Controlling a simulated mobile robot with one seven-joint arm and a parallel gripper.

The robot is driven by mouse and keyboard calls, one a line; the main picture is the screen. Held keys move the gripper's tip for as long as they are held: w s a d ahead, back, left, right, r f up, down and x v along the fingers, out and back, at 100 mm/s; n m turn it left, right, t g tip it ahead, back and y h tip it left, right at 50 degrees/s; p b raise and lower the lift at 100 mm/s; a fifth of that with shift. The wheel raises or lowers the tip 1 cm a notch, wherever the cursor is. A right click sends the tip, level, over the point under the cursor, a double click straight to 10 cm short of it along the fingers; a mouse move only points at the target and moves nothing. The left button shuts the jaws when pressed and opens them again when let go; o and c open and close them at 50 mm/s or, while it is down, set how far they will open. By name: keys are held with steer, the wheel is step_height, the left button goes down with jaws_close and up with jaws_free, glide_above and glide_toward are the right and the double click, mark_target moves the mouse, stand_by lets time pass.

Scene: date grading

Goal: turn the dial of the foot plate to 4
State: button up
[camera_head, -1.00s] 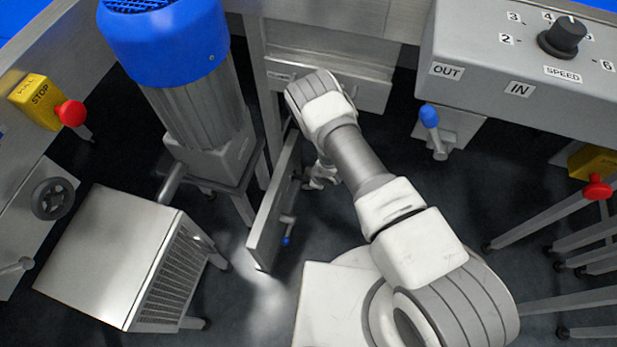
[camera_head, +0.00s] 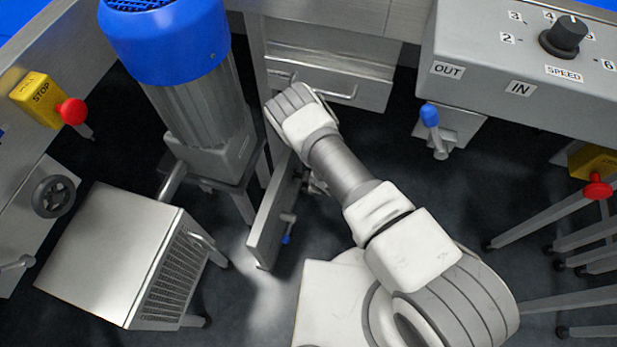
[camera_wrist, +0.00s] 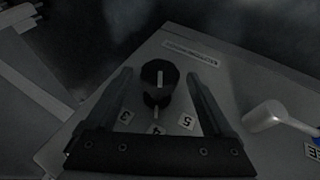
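The foot plate (camera_wrist: 100,70) shows in the wrist view as a grey sloping panel with a black dial (camera_wrist: 158,68). Number labels 3 (camera_wrist: 125,117), 4 (camera_wrist: 156,129) and 5 (camera_wrist: 186,121) lie below the dial; other numbers are not seen. The white line on the dial's top runs up and down in the picture, roughly in line with the 4. My gripper (camera_wrist: 159,76) is open, one finger on each side of the dial, with a gap showing on both sides. In the head view my arm hides the dial and most of the gripper.
A lever with a white shaft and blue end (camera_wrist: 265,116) stands right of the dial. In the head view, a SPEED dial (camera_head: 563,37) sits on a grey box at upper right. A blue-topped motor (camera_head: 165,45) and a metal cabinet (camera_head: 110,250) stand left.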

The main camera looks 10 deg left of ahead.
steer(key=p+v, duration=0.7)
steer(key=v, duration=1)
steer(key=shift+d+r, duration=0.15)
steer(key=shift+d, duration=0.05)
steer(key=shift+s, duration=0.1)
